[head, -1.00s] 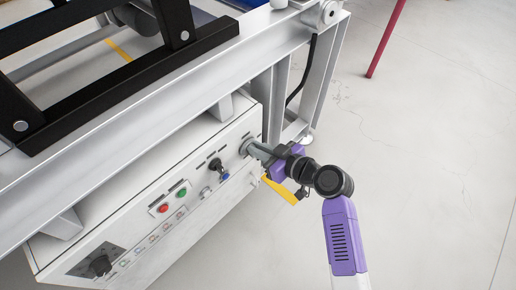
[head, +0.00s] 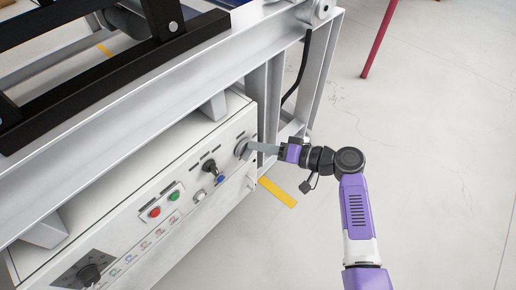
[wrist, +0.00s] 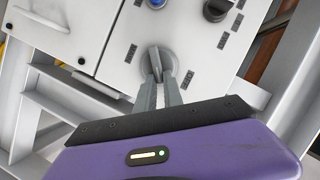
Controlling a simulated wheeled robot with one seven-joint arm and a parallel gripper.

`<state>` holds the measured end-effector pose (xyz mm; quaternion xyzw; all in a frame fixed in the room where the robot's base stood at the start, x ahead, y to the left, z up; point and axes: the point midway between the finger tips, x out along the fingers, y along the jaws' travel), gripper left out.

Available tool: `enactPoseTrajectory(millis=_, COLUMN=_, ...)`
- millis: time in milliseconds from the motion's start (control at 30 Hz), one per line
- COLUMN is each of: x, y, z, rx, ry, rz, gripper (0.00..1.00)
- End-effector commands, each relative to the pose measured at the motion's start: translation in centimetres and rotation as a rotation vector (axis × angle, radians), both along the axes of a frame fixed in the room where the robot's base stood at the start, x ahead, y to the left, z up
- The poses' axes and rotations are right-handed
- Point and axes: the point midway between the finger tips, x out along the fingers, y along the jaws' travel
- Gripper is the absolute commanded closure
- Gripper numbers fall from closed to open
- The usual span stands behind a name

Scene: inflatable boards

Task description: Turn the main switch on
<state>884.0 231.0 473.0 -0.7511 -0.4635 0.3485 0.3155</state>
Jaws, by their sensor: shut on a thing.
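The main switch, a round grey rotary knob (wrist: 169,57) with a raised grip bar, sits on the white control panel (wrist: 103,33). In the head view the switch (head: 241,148) is at the panel's right end, partly covered by the fingers. My purple gripper (wrist: 160,76) has its two grey fingers closed on the knob's bar. In the head view my gripper (head: 252,148) reaches the knob from the right. Whether the knob is at on or off cannot be read.
A black selector (head: 209,167), a blue button (head: 220,180), a green button (head: 174,196) and a red button (head: 155,212) are left along the panel. A grey metal frame (head: 150,95) runs above it. Open floor (head: 430,130) lies to the right.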

Motion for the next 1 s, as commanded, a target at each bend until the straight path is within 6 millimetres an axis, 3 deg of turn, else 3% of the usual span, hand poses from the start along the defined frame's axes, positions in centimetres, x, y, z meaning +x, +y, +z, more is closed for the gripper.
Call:
enactPoseTrajectory(millis=500, x=0.5, y=-0.4, z=-1.5, rx=0.280, ry=0.358, rz=-0.001, gripper=1.00)
enactPoseTrajectory(millis=1000, x=0.5, y=-0.5, z=-2.0, rx=0.401, ry=0.516, rz=-0.001, gripper=1.00)
